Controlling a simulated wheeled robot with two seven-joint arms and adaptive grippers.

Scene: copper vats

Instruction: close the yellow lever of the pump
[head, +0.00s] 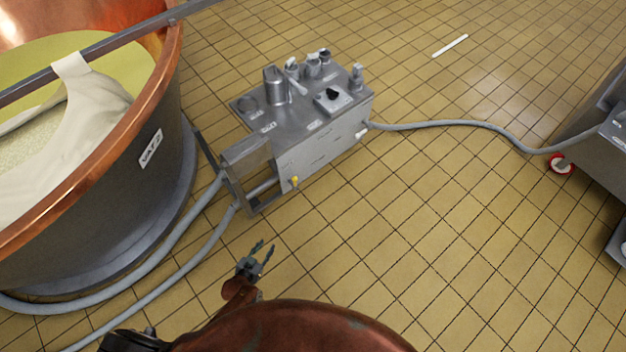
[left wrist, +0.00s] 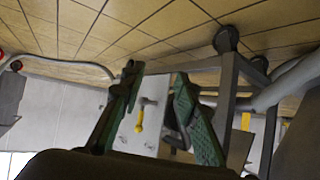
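The pump (head: 325,148) is a grey metal box on the tiled floor, beside the big copper vat. Its small yellow lever (head: 295,181) is low on the near side, close to the hose end. In the left wrist view the yellow lever (left wrist: 139,121) hangs from a round pivot on a pale panel and shows between my fingers. My left gripper (head: 264,246) is open and empty, apart from the lever and on the near side of the pump. It also shows in the left wrist view (left wrist: 157,85), with green fingers spread. My right gripper is not in view.
The vat (head: 150,190) with a white cloth stands left. Grey hoses (head: 175,243) run along the floor from the pump's left end. Another hose (head: 450,124) leads right to a wheeled metal unit (head: 603,130). Open floor lies right of my left gripper.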

